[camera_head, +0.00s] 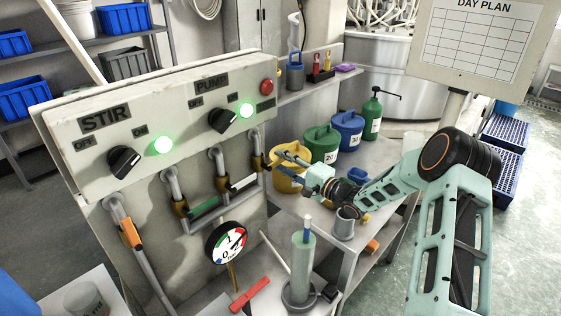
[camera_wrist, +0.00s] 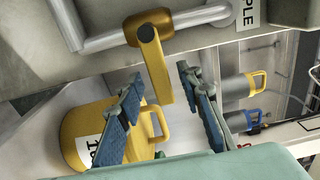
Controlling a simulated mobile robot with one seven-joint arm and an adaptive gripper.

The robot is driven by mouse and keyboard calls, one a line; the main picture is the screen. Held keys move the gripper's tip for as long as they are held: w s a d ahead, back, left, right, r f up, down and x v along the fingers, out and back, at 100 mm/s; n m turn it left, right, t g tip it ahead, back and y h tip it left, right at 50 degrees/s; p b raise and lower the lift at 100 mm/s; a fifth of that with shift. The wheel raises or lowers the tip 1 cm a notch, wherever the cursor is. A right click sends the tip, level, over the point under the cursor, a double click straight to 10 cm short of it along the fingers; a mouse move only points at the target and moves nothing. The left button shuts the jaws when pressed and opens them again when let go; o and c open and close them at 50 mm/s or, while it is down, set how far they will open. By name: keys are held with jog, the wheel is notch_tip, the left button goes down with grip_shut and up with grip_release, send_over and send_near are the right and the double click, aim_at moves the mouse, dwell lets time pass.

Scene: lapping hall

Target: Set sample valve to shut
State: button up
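The sample valve is in the upper middle of the wrist view, with a brass body (camera_wrist: 155,28) on a grey pipe and a flat yellow lever (camera_wrist: 157,70). The lever points down in that picture, roughly square to the pipe. A label ending in "PLE" (camera_wrist: 248,14) is beside it. My gripper (camera_wrist: 160,80) is open, its blue-padded fingers on either side of the lever's free end. No clear contact shows. In the head view my gripper (camera_head: 282,161) reaches left toward the valve body (camera_head: 257,163); the lever is hard to make out there.
Other valves have orange (camera_head: 131,233), green (camera_head: 205,207) and white (camera_head: 243,183) levers. A yellow container (camera_head: 287,183), a green one (camera_head: 321,144) and a blue one (camera_head: 346,131) stand on the bench close by. A gauge (camera_head: 226,242) and a tall cylinder (camera_head: 301,262) stand in front.

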jog(key=v, duration=1)
jog(key=shift+s+d, duration=0.25)
jog(key=shift+r, duration=0.1)
